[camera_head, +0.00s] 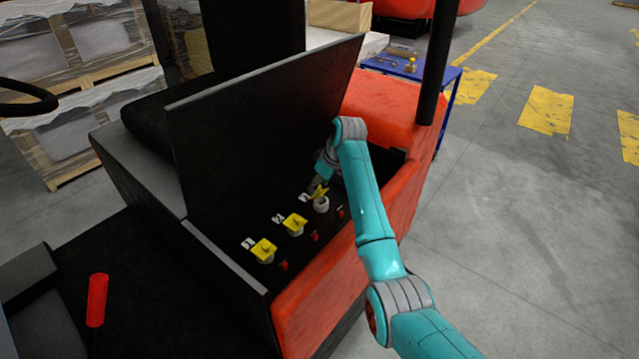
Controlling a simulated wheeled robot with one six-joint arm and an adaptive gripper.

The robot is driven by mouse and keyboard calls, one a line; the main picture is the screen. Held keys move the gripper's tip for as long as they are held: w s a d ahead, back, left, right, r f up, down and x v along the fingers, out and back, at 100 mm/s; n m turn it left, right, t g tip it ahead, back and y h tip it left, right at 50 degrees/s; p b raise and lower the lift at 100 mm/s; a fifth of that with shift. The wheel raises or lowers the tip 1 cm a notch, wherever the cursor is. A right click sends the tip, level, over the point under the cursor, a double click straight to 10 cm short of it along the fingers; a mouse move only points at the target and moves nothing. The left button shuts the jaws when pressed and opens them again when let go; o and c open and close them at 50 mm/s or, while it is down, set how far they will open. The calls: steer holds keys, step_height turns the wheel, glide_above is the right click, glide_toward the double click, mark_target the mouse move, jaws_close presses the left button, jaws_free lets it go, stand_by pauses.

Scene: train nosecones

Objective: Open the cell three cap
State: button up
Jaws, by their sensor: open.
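The battery compartment of an orange-red vehicle has a row of yellow caps on pale round necks, each next to a small white label. The third cap (319,191), farthest along the row, is tilted up, and its pale neck (321,206) shows below it. The first cap (263,250) and second cap (295,224) sit flat on their necks. My gripper (316,184) is open, pointing down right beside the third cap. Its fingers are small and partly hidden, so I cannot tell whether they touch the cap.
A large black lid (265,125) stands raised behind the caps. Small red parts (315,236) line the row's near side. The orange-red body wall (325,275) borders the compartment, and a black post (437,65) rises at right. A blue cart (452,76) stands beyond. The floor at right is clear.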

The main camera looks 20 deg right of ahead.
jaws_close()
steer(key=shift+w+a+r+g+h, duration=0.15)
steer(key=shift+w+a+g+h, duration=0.15)
steer(key=shift+w+g, duration=0.1)
steer(key=shift+w+a+g+h, duration=0.25)
steer(key=shift+w+g+h, duration=0.15)
steer(key=shift+g, duration=0.25)
steer(key=shift+w+a+g+h, duration=0.25)
steer(key=shift+g+h, duration=0.25)
steer(key=shift+g, duration=0.15)
jaws_free()
steer(key=shift+d, duration=0.15)
